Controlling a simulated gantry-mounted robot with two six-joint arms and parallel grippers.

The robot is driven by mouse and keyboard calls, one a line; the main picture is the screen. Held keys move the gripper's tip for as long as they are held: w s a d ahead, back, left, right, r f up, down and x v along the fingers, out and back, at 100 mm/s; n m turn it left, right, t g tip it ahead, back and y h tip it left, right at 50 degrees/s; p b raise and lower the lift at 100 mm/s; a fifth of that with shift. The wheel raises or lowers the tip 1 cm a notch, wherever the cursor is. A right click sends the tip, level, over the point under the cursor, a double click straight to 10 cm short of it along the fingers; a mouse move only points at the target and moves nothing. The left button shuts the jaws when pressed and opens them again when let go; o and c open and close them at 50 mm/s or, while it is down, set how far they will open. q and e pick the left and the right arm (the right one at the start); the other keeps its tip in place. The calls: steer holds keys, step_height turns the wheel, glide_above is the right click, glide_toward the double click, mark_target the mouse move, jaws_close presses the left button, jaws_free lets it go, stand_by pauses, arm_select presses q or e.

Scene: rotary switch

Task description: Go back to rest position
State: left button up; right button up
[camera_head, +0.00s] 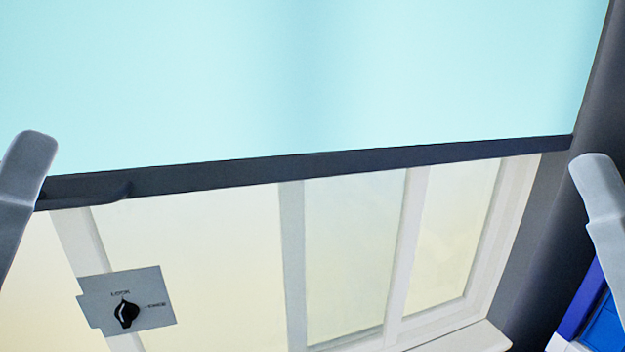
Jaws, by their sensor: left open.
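The rotary switch is a black knob (126,313) on a grey plate (155,292) at the lower left, with small lettering around it. The knob's pointer is up, toward the upper label.
A pale blue blind (300,80) with a dark bottom bar (330,165) fills the upper picture. Below it is a window with white frames (405,250). A dark wall post (545,235) stands at the right, with a blue object (590,300) at the lower right corner.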

arm_select(q)
step_height(320, 180, up, 16)
steer(key=m+p, duration=0.5)
steer(key=p, duration=1.1)
steer(key=shift+r+m+h+p, duration=0.25)
steer(key=shift+m+h+p, duration=0.05)
steer(key=shift+s+d, duration=0.1)
stand_by(1.4)
